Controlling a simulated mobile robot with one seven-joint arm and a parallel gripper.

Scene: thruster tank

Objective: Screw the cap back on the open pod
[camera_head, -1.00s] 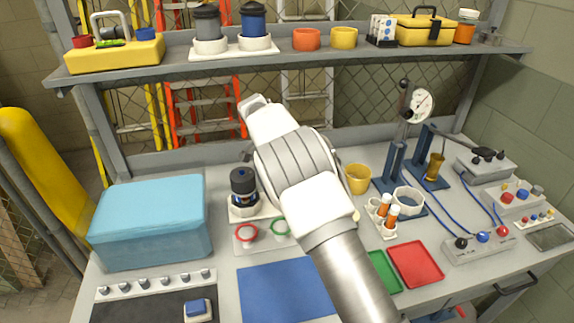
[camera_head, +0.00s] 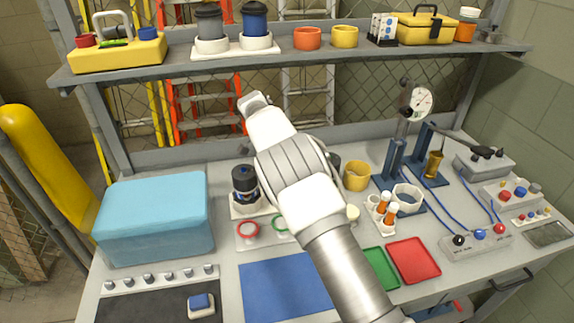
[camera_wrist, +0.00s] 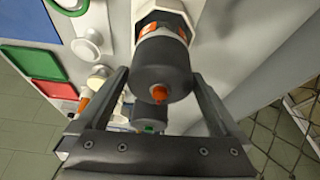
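In the wrist view, my gripper (camera_wrist: 158,78) is open, its two fingers on either side of a dark round pod end (camera_wrist: 160,72) with an orange centre. Narrow gaps seem to show beside it. Orange marks ring the pod's body, which stands in a white holder (camera_wrist: 150,8). In the head view my fingers are hidden behind my wrist. A black-topped pod with a blue part (camera_head: 245,183) stands upright in a white holder to the left of my wrist. Part of a dark object (camera_head: 333,160) shows to its right. I cannot tell which piece is the loose cap.
A blue box (camera_head: 155,220) stands left and a blue mat (camera_head: 285,288) lies in front. A yellow cup (camera_head: 357,175), orange-capped vials (camera_head: 387,208) and a dial gauge stand (camera_head: 420,102) are at right. The shelf (camera_head: 290,62) above carries two more pods and boxes.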

